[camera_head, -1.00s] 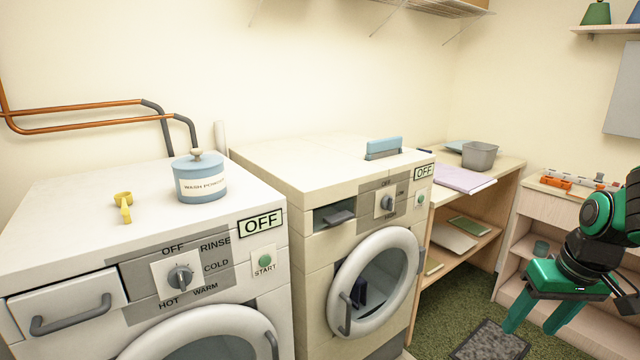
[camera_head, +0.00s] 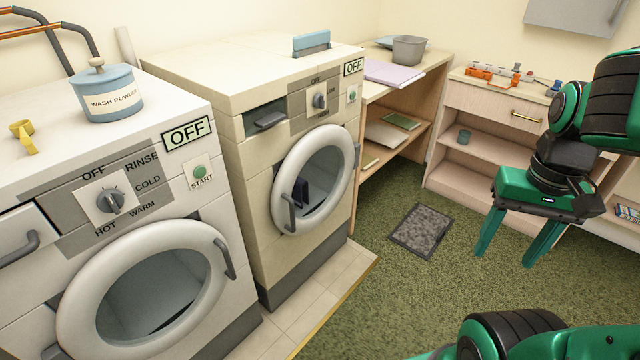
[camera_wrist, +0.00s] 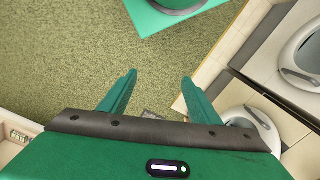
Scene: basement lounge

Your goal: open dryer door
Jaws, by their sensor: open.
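The dryer (camera_head: 245,185) is the cream machine in the middle of the head view, marked OFF. Its round white-rimmed door (camera_head: 325,134) looks shut, with a grey handle (camera_head: 287,212) on the left side of the rim. Something dark blue shows behind the glass. My gripper (camera_head: 505,257) is open and empty, pointing down over the green floor, well to the right of the dryer and apart from it. In the wrist view my gripper (camera_wrist: 159,76) has nothing between its fingers. Two round machine doors show at that view's right edge; I cannot tell which is the dryer's.
A white washer (camera_head: 140,225) with a wash powder jar (camera_head: 107,95) stands left of the dryer. A wooden shelf table (camera_head: 400,90) stands right of it. A drawer unit (camera_head: 480,110) is behind my arm. A dark mat (camera_head: 421,231) lies on the otherwise open green floor.

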